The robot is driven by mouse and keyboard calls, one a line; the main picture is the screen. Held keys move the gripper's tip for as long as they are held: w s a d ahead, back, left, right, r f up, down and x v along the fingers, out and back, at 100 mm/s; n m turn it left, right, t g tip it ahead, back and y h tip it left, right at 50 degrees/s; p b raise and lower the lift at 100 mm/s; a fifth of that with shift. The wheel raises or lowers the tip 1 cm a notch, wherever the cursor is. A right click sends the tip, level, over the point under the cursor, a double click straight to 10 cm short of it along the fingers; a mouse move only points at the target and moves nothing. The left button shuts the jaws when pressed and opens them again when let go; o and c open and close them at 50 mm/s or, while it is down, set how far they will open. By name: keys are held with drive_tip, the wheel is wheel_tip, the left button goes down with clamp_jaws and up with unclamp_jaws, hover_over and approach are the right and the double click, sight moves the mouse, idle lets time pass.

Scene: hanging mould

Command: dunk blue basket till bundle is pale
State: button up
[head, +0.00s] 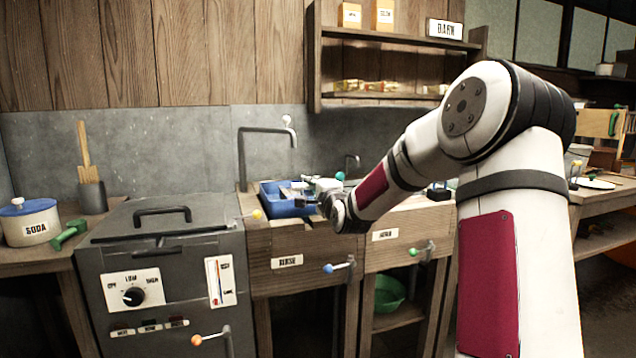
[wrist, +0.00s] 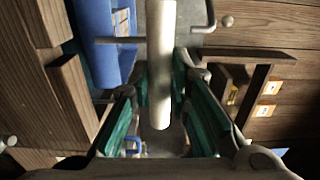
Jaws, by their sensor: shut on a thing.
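The blue basket (head: 283,207) is at the back of the RINSE station, left of my gripper in the head view. Its blue wall (wrist: 92,45) also shows at the upper left of the wrist view. My gripper (wrist: 160,115) is shut on a pale round handle (wrist: 160,50), and a thin bar runs from the handle toward the basket. In the head view my gripper (head: 318,192) is small and partly hidden by my wrist. Something pale shows inside the basket, but I cannot make out the bundle's colour. I cannot tell whether the basket hangs or rests.
The RINSE cabinet (head: 300,243) has a tall tap (head: 241,150) behind it. A grey vat (head: 160,225) with a lid, dial and orange-knobbed lever stands to the left. A SODA pot (head: 30,225) and green scoop (head: 69,234) are further left. A shelf (head: 400,102) hangs above.

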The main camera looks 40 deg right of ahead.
idle(0.4)
drive_tip(key=shift+f+b, duration=5.6)
drive_tip(key=shift+f, duration=2.35)
wheel_tip(320, 180, up, 16)
drive_tip(key=p, duration=1)
